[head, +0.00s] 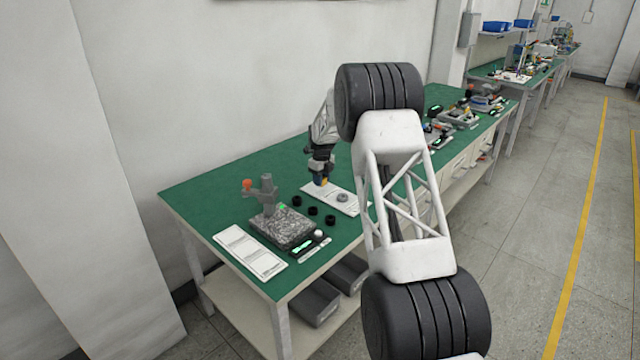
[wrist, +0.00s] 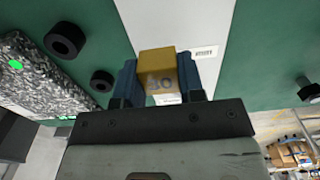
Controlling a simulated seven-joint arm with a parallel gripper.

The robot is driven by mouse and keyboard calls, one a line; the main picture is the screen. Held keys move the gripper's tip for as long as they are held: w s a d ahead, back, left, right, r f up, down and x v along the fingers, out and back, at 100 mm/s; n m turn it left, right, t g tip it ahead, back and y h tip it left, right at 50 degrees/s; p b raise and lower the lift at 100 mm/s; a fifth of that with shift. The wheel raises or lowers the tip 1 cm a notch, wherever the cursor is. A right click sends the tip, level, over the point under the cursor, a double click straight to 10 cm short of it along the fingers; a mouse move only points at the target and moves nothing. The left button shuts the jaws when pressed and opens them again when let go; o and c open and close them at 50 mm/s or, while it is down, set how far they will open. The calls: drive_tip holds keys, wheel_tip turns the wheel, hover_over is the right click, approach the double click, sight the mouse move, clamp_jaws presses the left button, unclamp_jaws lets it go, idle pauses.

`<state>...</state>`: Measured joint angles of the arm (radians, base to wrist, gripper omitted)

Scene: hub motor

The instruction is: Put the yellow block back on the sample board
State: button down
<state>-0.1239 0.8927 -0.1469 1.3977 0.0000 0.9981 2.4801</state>
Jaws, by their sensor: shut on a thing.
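My gripper (head: 320,174) is over the green bench in the head view. In the wrist view its two blue fingers (wrist: 158,80) are shut on the sides of the yellow block (wrist: 158,66), which has a grey marking on its face. The block shows as a small yellow patch in the head view (head: 322,183). A white board (head: 350,205) with a grey round part lies beneath and beside the gripper; it also shows behind the block in the wrist view (wrist: 205,25). I cannot tell whether the block touches it.
A speckled stone plate (head: 283,228) with a grey stand (head: 267,195) is to the left. Several black rings (head: 312,211) lie between it and the white board. Another white printed board (head: 250,252) lies at the front left. Other devices (head: 460,117) stand farther along the bench.

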drive_tip(key=shift+w+a+f, duration=0.1)
drive_tip(key=shift+w+a, duration=0.05)
drive_tip(key=shift+w, duration=0.8)
drive_tip(key=shift+w+a+f, duration=0.1)
drive_tip(key=shift+w, duration=0.8)
drive_tip(key=shift+f, duration=1.7)
drive_tip(key=shift+f, duration=0.15)
drive_tip(key=c, duration=0.7)
unclamp_jaws()
drive_tip(key=shift+c, duration=0.2)
wheel_tip(320, 180, up, 12)
